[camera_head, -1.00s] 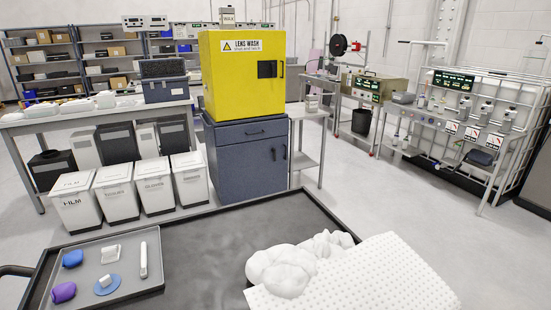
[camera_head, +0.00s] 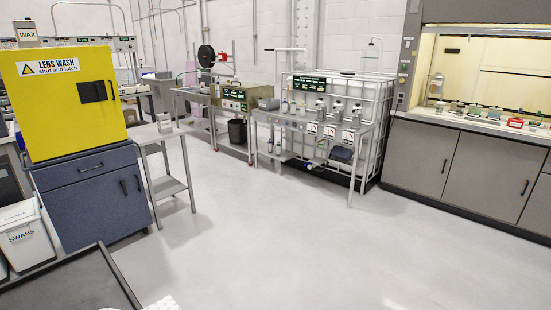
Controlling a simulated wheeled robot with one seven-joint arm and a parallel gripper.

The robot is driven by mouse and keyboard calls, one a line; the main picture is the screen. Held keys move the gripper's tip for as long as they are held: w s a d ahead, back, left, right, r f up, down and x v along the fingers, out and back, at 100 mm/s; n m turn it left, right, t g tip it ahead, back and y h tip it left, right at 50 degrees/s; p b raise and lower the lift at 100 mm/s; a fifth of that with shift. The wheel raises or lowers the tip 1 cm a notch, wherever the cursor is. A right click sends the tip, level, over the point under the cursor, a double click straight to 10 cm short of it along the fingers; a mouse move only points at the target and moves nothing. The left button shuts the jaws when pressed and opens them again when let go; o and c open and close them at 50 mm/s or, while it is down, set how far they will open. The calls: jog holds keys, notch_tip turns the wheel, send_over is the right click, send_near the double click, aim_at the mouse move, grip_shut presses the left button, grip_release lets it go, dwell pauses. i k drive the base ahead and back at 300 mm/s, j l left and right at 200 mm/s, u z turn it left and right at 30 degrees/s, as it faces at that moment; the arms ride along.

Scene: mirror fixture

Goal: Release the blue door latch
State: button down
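No blue door latch can be clearly made out. A yellow lens wash cabinet (camera_head: 50,120) with a "shut and latch" label stands at the left on a blue-grey base cabinet (camera_head: 85,215). The yellow door has a small dark window (camera_head: 92,91) and a thin dark handle (camera_head: 111,90) at its right edge. The door looks shut. My gripper is not in view.
A dark flat tray (camera_head: 75,285) with a raised rim fills the lower left. A small steel side table (camera_head: 160,135) stands right of the yellow cabinet. A bench with bottles (camera_head: 310,122) and grey cupboards (camera_head: 480,170) line the back and right. The middle floor is clear.

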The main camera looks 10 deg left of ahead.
aim_at(122, 183)
jog(key=i+l+z, duration=0.3)
jog(key=i, duration=0.2)
jog(key=i+l+z, duration=0.3)
jog(key=i, duration=0.2)
jog(key=i+u, duration=0.4)
jog(key=i, duration=0.2)
jog(key=i+l+u, duration=0.1)
jog(key=i+u, duration=0.25)
jog(key=i, duration=0.2)
jog(key=i+j+u, duration=0.15)
jog(key=i+u, duration=0.2)
jog(key=i, duration=0.35)
jog(key=i+u, duration=0.4)
jog(key=i, duration=0.25)
jog(key=i+l+u, duration=0.35)
jog(key=i, duration=0.35)
jog(key=i+j+u, duration=0.1)
jog(key=i+u, duration=0.2)
jog(key=i, duration=0.25)
jog(key=i+u, duration=0.25)
jog(key=i, duration=0.35)
jog(key=i+l+u, duration=0.1)
jog(key=i+u, duration=0.2)
jog(key=i, duration=0.25)
jog(key=i+l+u, duration=0.3)
jog(key=i, duration=0.25)
